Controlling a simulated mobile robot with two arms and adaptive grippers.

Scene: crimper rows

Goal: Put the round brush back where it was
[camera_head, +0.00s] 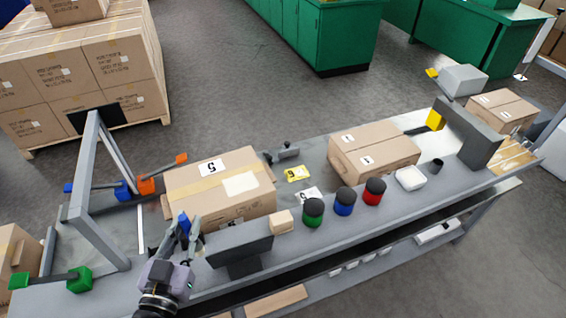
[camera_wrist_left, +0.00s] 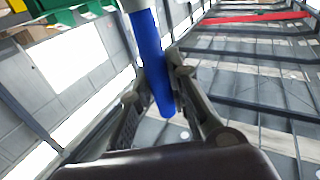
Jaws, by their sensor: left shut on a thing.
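My left gripper (camera_head: 184,236) is at the near edge of the bench, in front of the large carton with the label "5". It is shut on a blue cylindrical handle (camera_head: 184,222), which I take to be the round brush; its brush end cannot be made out. In the left wrist view the blue handle (camera_wrist_left: 150,62) stands between the fingers (camera_wrist_left: 158,95), tilted, with a pale part at its upper end. My right gripper is not in view.
A large carton (camera_head: 212,197) lies just behind the gripper. A grey frame (camera_head: 95,200) stands to its left, with orange (camera_head: 147,186), blue (camera_head: 122,192) and green (camera_head: 79,279) blocks holding rods. A dark panel (camera_head: 240,243) and green, blue and red jars (camera_head: 345,205) stand to the right.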

